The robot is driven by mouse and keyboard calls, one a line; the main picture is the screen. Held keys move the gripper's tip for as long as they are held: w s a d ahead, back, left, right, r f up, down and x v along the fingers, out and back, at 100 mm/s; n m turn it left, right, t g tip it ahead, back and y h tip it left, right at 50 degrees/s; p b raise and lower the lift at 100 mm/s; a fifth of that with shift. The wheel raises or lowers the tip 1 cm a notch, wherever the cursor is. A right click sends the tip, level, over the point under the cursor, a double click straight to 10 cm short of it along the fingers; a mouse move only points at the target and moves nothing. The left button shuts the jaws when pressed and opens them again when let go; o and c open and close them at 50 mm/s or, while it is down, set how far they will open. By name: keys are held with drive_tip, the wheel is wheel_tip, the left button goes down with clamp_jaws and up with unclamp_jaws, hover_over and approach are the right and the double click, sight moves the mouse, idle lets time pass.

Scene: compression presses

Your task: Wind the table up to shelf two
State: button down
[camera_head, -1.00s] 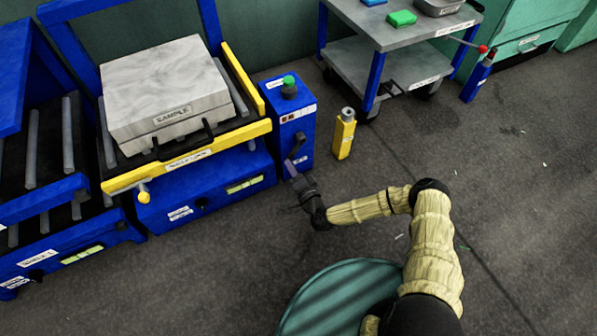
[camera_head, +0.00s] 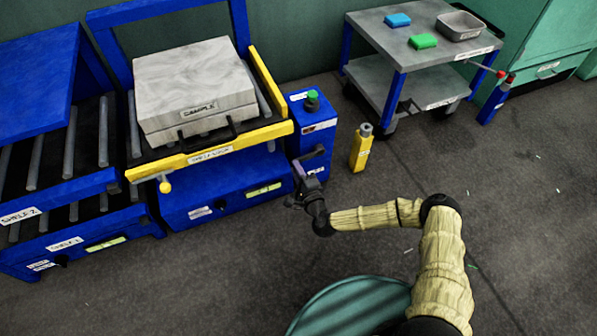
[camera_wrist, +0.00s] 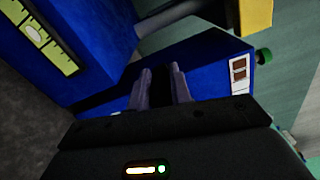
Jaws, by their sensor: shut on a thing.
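The lift table (camera_head: 230,145) has a yellow front bar and carries a pale grey block labelled SAMPLE (camera_head: 192,78). It stands above a blue base (camera_head: 225,185). Shelf two (camera_head: 62,185), a blue roller shelf labelled SHELF 2, is to its left, at nearly the table's level. A dark crank arm (camera_head: 312,153) is on the front of the blue box (camera_head: 316,128) right of the table. My gripper (camera_head: 303,182) is at this crank, shut on its handle. In the wrist view, the fingers (camera_wrist: 160,88) point at the blue box; the handle between them is too dark to make out.
Shelf one (camera_head: 85,238) lies below shelf two. A grey trolley (camera_head: 420,45) holds blue and green blocks and a metal tray. The floor on the right is mostly open.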

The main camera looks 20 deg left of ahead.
drive_tip(key=shift+w+d+r, duration=0.2)
drive_tip(key=shift+w+r, duration=0.05)
drive_tip(key=shift+r, duration=0.4)
drive_tip(key=shift+w+d, duration=0.25)
drive_tip(key=c, duration=1.3)
unclamp_jaws()
drive_tip(key=shift+r+h, duration=0.1)
drive_tip(key=shift+h, duration=0.2)
drive_tip(key=shift+s+a, duration=0.15)
drive_tip(key=shift+s+a+f, duration=0.15)
drive_tip(key=shift+f, duration=0.05)
